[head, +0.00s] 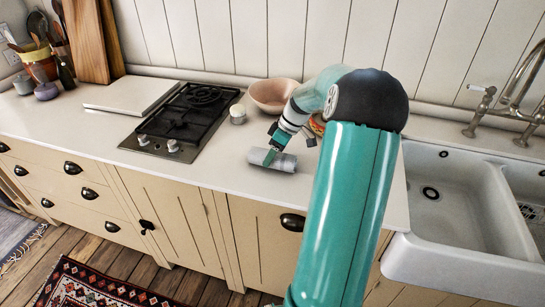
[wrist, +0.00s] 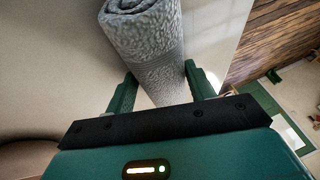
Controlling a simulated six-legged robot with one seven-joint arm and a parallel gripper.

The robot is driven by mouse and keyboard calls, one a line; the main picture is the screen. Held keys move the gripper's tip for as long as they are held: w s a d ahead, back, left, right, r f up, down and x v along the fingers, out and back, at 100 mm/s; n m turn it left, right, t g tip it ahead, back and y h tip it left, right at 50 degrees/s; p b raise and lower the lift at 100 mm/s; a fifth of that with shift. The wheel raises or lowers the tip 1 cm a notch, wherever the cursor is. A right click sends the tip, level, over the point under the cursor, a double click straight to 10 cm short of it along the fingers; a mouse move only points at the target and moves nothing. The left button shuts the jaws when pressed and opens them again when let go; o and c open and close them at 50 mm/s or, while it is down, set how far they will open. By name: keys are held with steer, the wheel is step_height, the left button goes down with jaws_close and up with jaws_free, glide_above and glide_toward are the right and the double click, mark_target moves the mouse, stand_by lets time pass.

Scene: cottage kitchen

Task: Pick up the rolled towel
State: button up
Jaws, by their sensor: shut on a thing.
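The rolled towel (head: 285,162) is grey and lies on its side at the worktop's front part, between the hob and the sink. In the wrist view the towel (wrist: 147,45) runs between the two green fingers, its spiral end at the top of the picture. My gripper (wrist: 160,82) is shut on the towel, one finger on each side of it. In the head view my gripper (head: 270,157) reaches down onto the towel. I cannot tell whether the towel touches the worktop or is slightly raised.
A black hob (head: 182,122) is left of the towel. A small white cup (head: 238,114) and a pinkish bowl (head: 272,95) stand behind it. A white double sink (head: 450,200) is at right. The worktop (head: 215,172) is clear around the towel, with its front edge close.

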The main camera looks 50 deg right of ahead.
steer(key=shift+r, duration=0.2)
steer(key=shift+r, duration=0.25)
step_height(320, 180, up, 2)
steer(key=shift+r, duration=0.25)
steer(key=s+r, duration=0.4)
steer(key=r, duration=0.1)
steer(key=shift+s+d+r, duration=0.15)
steer(key=shift+s+r, duration=0.2)
steer(key=shift+s, duration=0.05)
steer(key=s+r, duration=0.4)
steer(key=s, duration=0.5)
steer(key=shift+r, duration=0.15)
steer(key=shift+s+d, duration=0.1)
steer(key=shift+s, duration=0.05)
